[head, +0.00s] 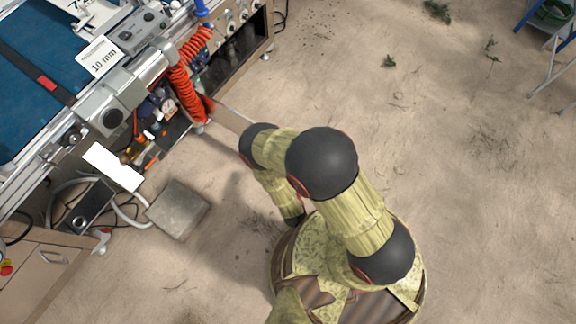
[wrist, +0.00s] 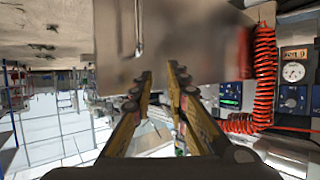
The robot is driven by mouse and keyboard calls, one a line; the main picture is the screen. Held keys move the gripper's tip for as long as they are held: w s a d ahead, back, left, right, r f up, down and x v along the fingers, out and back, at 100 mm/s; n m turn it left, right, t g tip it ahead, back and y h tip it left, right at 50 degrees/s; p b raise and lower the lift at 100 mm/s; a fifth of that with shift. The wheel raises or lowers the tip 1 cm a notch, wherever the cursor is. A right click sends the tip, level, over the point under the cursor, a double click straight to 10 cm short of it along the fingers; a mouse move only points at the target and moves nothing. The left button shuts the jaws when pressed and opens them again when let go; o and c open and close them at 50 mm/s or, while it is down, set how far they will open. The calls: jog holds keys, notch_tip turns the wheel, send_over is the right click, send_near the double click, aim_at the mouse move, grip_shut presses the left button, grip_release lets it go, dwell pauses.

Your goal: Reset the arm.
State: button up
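My gripper (wrist: 160,76) shows in the wrist view with its two fingers apart and nothing visible between the tips. Beyond the tips is a plain brown-grey panel with a metal handle (wrist: 139,30); I cannot tell the distance to it. In the head view my arm is folded and bent above my base, on open floor to the right of the tray seeder (head: 112,100). I cannot make out the gripper in the head view.
Red coiled hoses (head: 184,92) hang at the seeder's side. A grey plate (head: 178,209) and a cabinet (head: 40,275) are at lower left. A blue-framed stand (head: 552,30) is at upper right. Floor at right is mostly clear. The wrist view shows a gauge (wrist: 293,71).

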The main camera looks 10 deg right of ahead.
jog(key=shift+s+r, duration=0.1)
jog(key=shift+r, duration=0.2)
jog(key=shift+d, duration=0.1)
dwell(0.3)
